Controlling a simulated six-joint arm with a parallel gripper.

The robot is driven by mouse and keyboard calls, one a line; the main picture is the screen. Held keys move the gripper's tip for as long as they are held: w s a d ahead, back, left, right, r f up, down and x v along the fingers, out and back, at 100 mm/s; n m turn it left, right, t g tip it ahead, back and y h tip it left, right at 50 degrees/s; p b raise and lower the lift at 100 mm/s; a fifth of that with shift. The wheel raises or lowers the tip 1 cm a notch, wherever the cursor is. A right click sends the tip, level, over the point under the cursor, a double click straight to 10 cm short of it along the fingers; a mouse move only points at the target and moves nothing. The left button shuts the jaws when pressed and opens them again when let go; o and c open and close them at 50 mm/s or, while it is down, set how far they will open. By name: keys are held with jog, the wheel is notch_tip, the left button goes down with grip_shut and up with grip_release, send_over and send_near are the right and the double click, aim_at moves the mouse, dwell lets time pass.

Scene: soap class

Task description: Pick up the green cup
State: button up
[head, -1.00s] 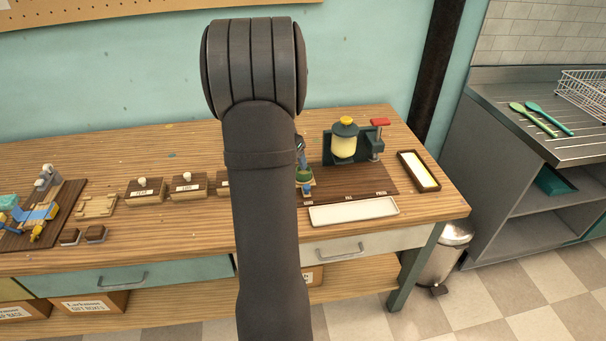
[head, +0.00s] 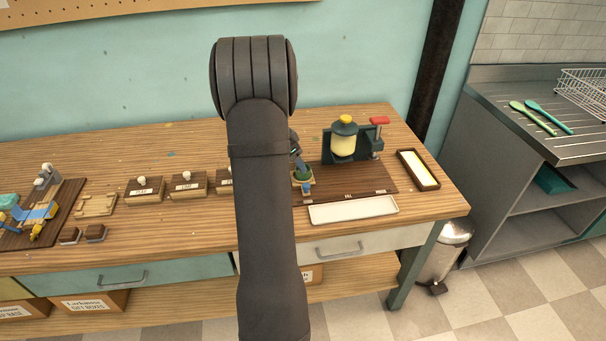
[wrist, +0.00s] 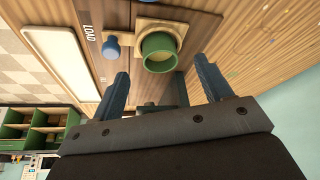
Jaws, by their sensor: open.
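The green cup (wrist: 158,52) stands on a square light wooden base on the dark board, its open mouth showing in the wrist view. In the head view the cup (head: 303,173) is just right of my arm. My gripper (wrist: 162,80) is open, with one finger on each side in the wrist view and the cup between and ahead of the fingertips. Nothing is between the fingers. I cannot tell how far the tips are from the cup. In the head view my arm hides most of the gripper.
A blue peg (wrist: 113,47) stands close beside the cup. The dark board (head: 350,181) also carries a dispenser with a yellow container (head: 344,144). A white tray (head: 353,210) lies in front. Labelled wooden blocks (head: 189,184) stand to the left, partly behind my arm.

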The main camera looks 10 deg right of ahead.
jog(key=x, duration=0.2)
jog(key=d+x, duration=0.1)
jog(key=x, duration=0.2)
jog(key=shift+r, duration=0.1)
jog(key=shift+w+d+f, duration=0.15)
jog(key=shift+f, duration=0.3)
jog(key=shift+c, duration=0.3)
jog(key=c, duration=1.1)
jog(key=shift+o, duration=0.2)
